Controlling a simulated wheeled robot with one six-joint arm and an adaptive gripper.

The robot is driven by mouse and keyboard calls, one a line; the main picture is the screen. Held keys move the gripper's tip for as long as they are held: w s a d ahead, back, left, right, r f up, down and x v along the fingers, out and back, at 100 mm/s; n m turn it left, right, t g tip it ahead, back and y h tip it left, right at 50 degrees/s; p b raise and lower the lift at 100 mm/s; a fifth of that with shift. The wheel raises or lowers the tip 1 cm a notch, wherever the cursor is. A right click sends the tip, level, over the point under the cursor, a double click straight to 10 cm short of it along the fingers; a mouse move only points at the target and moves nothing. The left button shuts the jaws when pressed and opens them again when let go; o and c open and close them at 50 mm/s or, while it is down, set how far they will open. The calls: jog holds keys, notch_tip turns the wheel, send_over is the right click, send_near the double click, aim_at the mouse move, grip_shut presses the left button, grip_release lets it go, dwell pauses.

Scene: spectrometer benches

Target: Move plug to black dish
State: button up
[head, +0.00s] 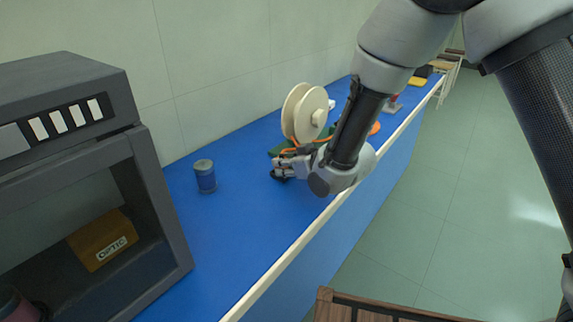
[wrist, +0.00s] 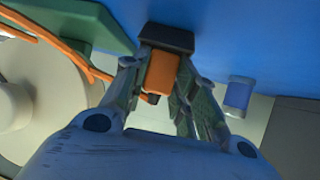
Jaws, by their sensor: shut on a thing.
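My gripper (head: 283,167) reaches down over the blue bench beside the cable spool. In the wrist view its fingers (wrist: 160,80) are shut on an orange block-like piece, which I take to be the plug (wrist: 162,72). In the head view the fingers hide the plug. A small black thing, which looks like the black dish (wrist: 167,37), sits at the fingertips, just beyond the plug. It shows as a dark patch (head: 279,177) under the fingers in the head view. I cannot tell whether plug and dish touch.
A cream spool (head: 308,112) with orange cable (head: 292,148) stands on a green base behind my gripper. A grey cabinet (head: 165,220) holds a yellow box (head: 102,240). The bench between jar and gripper is clear.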

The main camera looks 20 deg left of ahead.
jog(key=shift+r, duration=0.55)
dwell(0.6)
jog(key=shift+s+d+f, duration=0.1)
jog(key=shift+f, duration=0.7)
jog(key=o, duration=0.8)
jog(key=shift+f, duration=0.1)
